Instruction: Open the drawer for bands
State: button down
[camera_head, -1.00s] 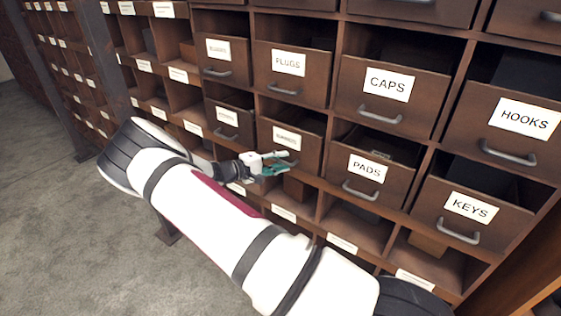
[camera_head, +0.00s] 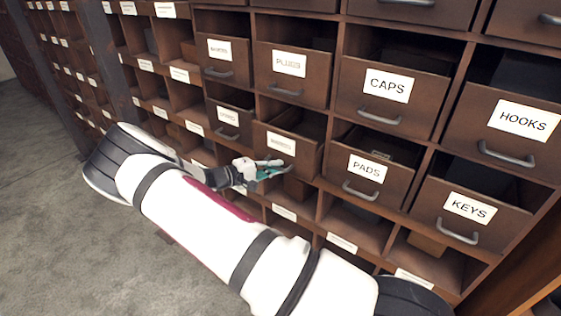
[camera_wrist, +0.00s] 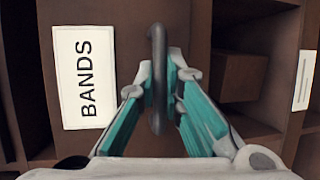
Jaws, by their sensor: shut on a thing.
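The bands drawer (camera_head: 272,152) is a brown wooden drawer with a white label, left of the PADS drawer in the head view. It stands out from the rack, and part of its inside shows over the front. In the wrist view its label (camera_wrist: 84,77) reads BANDS, turned sideways. Its dark curved handle (camera_wrist: 156,38) runs between my fingers. My gripper (camera_head: 274,169), with teal finger pads, is shut on that handle. In the wrist view, my gripper (camera_wrist: 161,80) has a finger on each side of the handle. In the head view the handle is hidden by the fingers.
The PADS drawer (camera_head: 356,186) is close on the right, with the CAPS drawer (camera_head: 376,112) above it. The KEYS drawer (camera_head: 470,225) and HOOKS drawer (camera_head: 505,140) are farther right. Open cubbies lie below. Grey floor (camera_head: 45,240) is clear at the left.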

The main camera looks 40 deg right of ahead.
jog(key=s+a, duration=0.3)
jog(key=a, duration=0.5)
jog(key=s+a+p, duration=0.1)
jog(key=s+a, duration=0.2)
jog(key=a, duration=0.6)
jog(key=shift+s, duration=0.15)
jog(key=shift+a, duration=0.1)
jog(key=c, duration=1.7)
grip_release()
jog(key=a, duration=0.4)
jog(key=a+r, duration=0.1)
jog(key=a, duration=0.3)
jog(key=a+r, duration=0.1)
jog(key=a, duration=0.2)
jog(key=shift+w+a, duration=0.3)
jog(key=shift+a, duration=0.1)
